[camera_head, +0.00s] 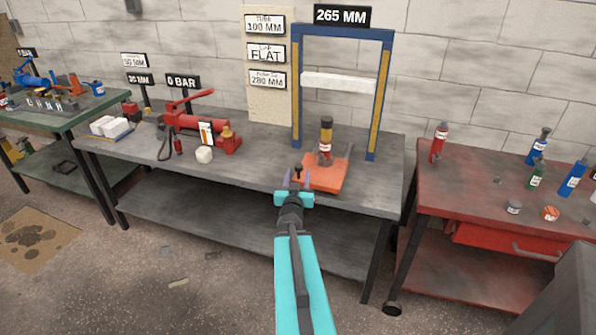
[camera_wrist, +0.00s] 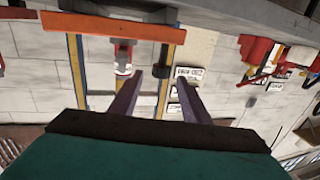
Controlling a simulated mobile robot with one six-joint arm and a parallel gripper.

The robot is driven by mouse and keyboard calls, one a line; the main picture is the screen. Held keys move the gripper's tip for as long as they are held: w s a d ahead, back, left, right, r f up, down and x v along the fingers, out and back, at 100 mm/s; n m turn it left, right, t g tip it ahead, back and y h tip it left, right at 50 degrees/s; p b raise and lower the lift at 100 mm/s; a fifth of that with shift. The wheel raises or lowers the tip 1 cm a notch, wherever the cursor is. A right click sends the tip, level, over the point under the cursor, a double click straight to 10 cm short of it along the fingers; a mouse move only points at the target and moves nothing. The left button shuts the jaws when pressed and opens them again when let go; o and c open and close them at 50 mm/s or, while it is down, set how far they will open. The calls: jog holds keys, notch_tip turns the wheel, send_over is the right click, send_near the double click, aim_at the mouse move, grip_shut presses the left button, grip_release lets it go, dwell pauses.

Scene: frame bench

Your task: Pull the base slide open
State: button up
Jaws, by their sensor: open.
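The base slide (camera_head: 322,176) is an orange plate under the blue press frame (camera_head: 296,90), at the front edge of the grey bench. A small dark knob (camera_head: 298,168) stands at its front left. A red and yellow cylinder (camera_head: 325,140) stands upright on the slide. My gripper (camera_head: 298,180) is open, just in front of the slide with its fingers close to the knob. Whether they touch it cannot be told. In the wrist view the slide (camera_wrist: 110,26) is at the top, beyond the two fingers (camera_wrist: 163,80), and the picture is upside down.
A white bar (camera_head: 338,83) spans the frame. A red bench (camera_head: 470,185) with bottles stands to the right. The floor before the bench is mostly clear.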

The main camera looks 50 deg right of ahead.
jog(key=p+v, duration=0.4)
jog(key=p, duration=0.4)
jog(key=shift+s+a+r, duration=0.1)
jog(key=shift+s+a, duration=0.05)
jog(key=shift+a, duration=0.1)
dwell(0.4)
dwell(0.5)
